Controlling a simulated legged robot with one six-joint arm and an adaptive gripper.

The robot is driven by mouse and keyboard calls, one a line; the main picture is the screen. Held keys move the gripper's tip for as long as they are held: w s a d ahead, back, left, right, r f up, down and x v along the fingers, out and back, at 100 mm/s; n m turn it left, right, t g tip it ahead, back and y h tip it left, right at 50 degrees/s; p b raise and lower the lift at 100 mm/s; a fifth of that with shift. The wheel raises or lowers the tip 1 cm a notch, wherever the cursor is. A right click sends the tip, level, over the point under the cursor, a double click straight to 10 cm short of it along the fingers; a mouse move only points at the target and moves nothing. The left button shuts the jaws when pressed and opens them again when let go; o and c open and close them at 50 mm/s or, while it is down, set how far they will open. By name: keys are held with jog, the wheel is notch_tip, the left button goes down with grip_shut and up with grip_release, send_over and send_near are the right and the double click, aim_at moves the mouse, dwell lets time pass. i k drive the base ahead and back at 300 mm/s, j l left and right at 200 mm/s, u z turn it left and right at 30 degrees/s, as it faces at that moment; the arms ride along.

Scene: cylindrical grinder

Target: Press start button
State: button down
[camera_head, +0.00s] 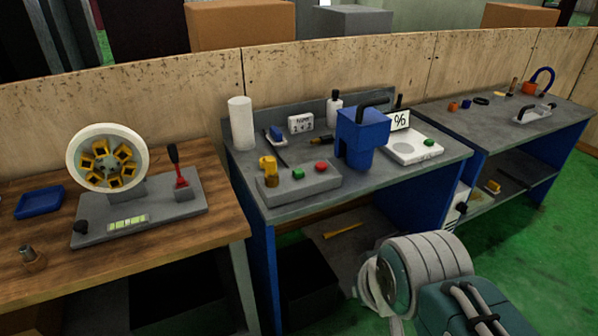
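A grey control box (312,187) sits at the front of the middle workbench. On its top are a green button (298,174), a red button (321,166) and a yellow knob-like part (268,166). No label tells which one is the start button; a second small green button (429,142) is on the white device to the right. My arm enters at the lower right, in front of the middle bench and below its top, well apart from the control box. My gripper's fingers cannot be made out.
A white cylinder (241,123) stands at the back left. The wooden table (180,240) at left holds a wheel device (107,158). Another bench (500,125) is at right. Green floor (540,260) is open at right.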

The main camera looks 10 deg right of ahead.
aim_at(298, 173)
jog(key=i+j, duration=0.1)
jog(key=i, duration=0.35)
jog(key=i+z, duration=0.1)
jog(key=i, duration=0.4)
